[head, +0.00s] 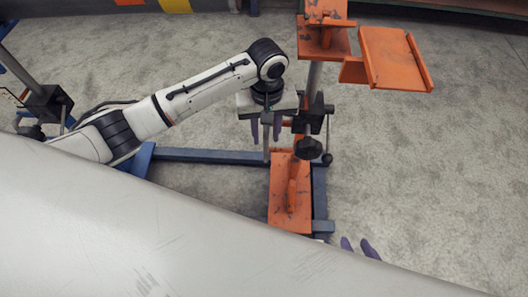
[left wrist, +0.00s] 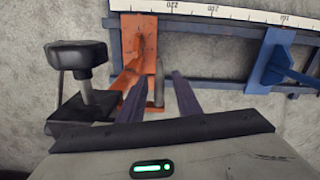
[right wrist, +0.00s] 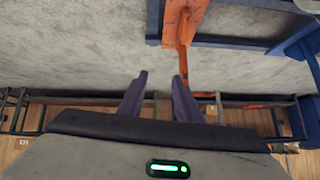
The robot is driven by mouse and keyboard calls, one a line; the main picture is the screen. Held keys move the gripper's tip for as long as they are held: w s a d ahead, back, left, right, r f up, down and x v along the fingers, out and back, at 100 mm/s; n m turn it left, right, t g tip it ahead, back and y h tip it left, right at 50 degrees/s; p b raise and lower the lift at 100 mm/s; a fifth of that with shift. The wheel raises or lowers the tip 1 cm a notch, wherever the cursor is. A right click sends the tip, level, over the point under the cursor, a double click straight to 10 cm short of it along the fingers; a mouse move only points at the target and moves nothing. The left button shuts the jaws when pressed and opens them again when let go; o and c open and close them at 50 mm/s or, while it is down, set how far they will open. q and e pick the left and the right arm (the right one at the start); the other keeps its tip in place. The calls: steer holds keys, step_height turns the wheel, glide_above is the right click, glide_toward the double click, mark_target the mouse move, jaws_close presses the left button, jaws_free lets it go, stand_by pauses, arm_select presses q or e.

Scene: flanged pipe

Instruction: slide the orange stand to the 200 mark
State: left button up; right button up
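The orange stand (head: 290,212) stands upright on the blue rail frame; its foot (left wrist: 138,32) also shows in the left wrist view. The white scale (left wrist: 240,14) runs along the rail, its numbers upside down. The foot lies left of the 220 mark in that view; other numbers are hard to read. My left gripper (head: 266,128) points down beside the stand's post. Its purple fingers (left wrist: 158,98) are apart, with a grey upright rod (left wrist: 158,84) between them; contact is not clear. My right gripper (head: 359,247) is open and empty, low at the right; its fingers also show in the right wrist view (right wrist: 160,97).
A black knob (head: 308,148) sits on the stand's clamp, close to my left gripper. A large grey pipe (head: 150,235) fills the lower left foreground. A blue support (left wrist: 272,62) crosses the rail further right in the left wrist view. The floor at right is clear.

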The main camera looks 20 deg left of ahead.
mark_target(266, 152)
arm_select(q)
step_height(266, 152, down, 9)
steer(key=b, duration=0.2)
steer(key=shift+f+b, duration=0.2)
steer(key=shift+b, duration=0.2)
steer(key=shift+c, duration=0.3)
jaws_close()
